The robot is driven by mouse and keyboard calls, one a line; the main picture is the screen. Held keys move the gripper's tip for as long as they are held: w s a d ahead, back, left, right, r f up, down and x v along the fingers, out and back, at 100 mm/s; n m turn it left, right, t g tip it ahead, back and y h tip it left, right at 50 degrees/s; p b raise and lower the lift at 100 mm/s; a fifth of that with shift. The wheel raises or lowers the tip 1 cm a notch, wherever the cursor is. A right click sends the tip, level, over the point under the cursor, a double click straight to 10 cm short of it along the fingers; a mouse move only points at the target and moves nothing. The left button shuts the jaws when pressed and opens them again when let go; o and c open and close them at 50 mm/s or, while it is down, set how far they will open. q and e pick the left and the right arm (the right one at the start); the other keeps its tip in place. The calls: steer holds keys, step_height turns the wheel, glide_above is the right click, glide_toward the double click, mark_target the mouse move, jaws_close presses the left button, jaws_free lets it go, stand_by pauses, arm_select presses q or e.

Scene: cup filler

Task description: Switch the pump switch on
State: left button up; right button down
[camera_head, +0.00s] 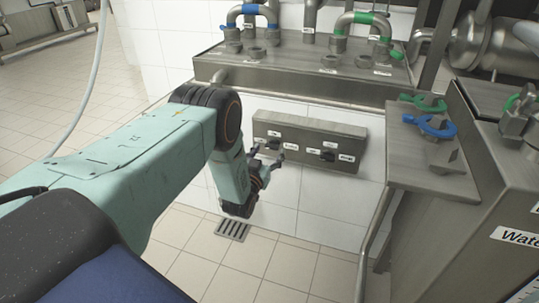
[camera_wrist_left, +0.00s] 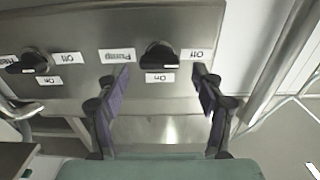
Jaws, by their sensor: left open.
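The pump switch is a black knob (camera_wrist_left: 160,57) on a grey metal panel, between a "Pump" label (camera_wrist_left: 117,55) and an "Off" label (camera_wrist_left: 194,54), with an "On" label (camera_wrist_left: 160,77) beside it. The text is upside down in the left wrist view. The knob also shows in the head view (camera_head: 272,144), on the left part of the panel (camera_head: 318,128). My left gripper (camera_head: 269,160) is open in front of it. In the wrist view its purple fingers (camera_wrist_left: 159,80) lie either side of the knob, with no clear contact. The knob's setting is hard to tell.
A second black knob (camera_head: 328,155) with its own labels sits on the same panel. A metal cabinet with blue and green valve handles (camera_head: 431,126) stands at the right.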

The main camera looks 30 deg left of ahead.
arm_select(q)
steer(key=shift+w+a, duration=0.15)
steer(key=shift+w, duration=0.55)
steer(key=c, duration=1.1)
